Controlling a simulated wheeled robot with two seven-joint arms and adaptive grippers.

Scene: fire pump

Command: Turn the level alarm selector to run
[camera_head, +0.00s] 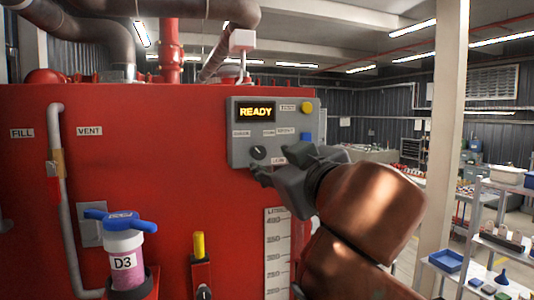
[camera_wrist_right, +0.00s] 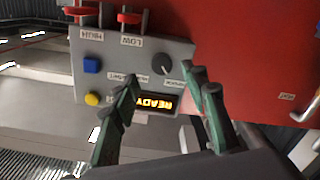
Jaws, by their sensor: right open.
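A grey control panel (camera_head: 234,128) is mounted on the red tank and bears a lit READY display (camera_head: 255,112). The selector (camera_head: 258,152) is a round dark knob with a pale pointer line, low on the panel's left side. It also shows in the right wrist view (camera_wrist_right: 163,64), where the panel appears turned over. The small labels around it are hard to read. My right gripper (camera_head: 280,166) is open close in front of the panel, beside the knob. In the wrist view its fingers (camera_wrist_right: 163,82) are apart with nothing between them. My left gripper is out of view.
A yellow button (camera_head: 306,108) and a blue button (camera_head: 306,136) sit on the panel's right side. Red parts (camera_wrist_right: 129,17) stick out at the panel's edge by the HIGH and LOW labels. Shelves are at right.

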